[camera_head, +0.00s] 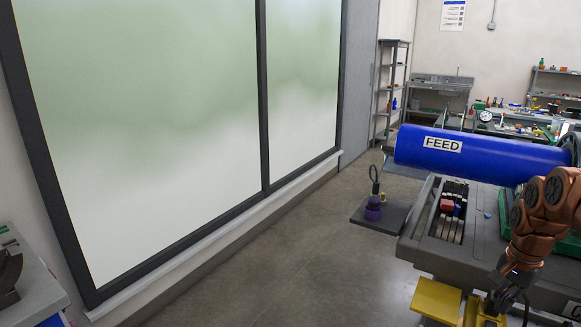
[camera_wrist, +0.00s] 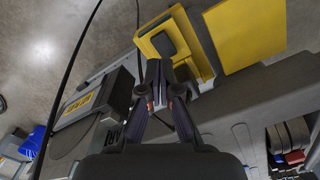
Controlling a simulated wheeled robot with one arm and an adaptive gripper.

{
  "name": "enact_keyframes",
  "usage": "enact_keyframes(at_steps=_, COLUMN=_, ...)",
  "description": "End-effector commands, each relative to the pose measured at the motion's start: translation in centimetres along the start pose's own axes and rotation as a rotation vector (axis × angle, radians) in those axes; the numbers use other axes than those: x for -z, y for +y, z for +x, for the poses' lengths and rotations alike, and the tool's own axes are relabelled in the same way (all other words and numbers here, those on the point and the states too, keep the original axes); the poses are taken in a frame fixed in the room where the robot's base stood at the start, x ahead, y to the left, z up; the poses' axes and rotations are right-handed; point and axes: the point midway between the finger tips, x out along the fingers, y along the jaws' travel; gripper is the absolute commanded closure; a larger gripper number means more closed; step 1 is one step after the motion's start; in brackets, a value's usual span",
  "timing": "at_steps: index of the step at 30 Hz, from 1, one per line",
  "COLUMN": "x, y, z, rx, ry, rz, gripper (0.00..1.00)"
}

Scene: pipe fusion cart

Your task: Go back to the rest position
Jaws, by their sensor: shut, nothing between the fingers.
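My gripper (camera_head: 508,298) is low at the right of the head view, beside the front side of the grey cart (camera_head: 455,256). In the wrist view my gripper (camera_wrist: 158,72) has its two dark fingers brought together, shut and empty. Behind the fingertips is a yellow bracket (camera_wrist: 200,68) with a dark part in it. From this view I cannot tell whether the fingers touch it. A blue pipe (camera_head: 500,160) labelled FEED lies across the cart above my gripper.
A yellow plate (camera_head: 436,301) juts from the cart's near side; it also shows in the wrist view (camera_wrist: 245,30). A slotted tray (camera_head: 436,222) holds red and blue pieces. A purple object (camera_head: 373,213) stands on a side shelf. Floor (camera_head: 300,262) beside the window wall is clear.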

Motion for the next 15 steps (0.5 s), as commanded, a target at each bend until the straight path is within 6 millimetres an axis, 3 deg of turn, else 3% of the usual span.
enact_keyframes(at_steps=8, x=-5.7, y=-3.2, z=-2.1, rx=0.021, ry=-0.005, rz=-0.214, gripper=1.00)
enact_keyframes(at_steps=11, x=-8.8, y=-4.2, z=-2.8, rx=0.021, ry=-0.010, rz=-0.320, gripper=1.00)
enact_keyframes(at_steps=15, x=-14.5, y=-5.0, z=-3.8, rx=0.017, ry=-0.021, rz=-0.503, gripper=1.00)
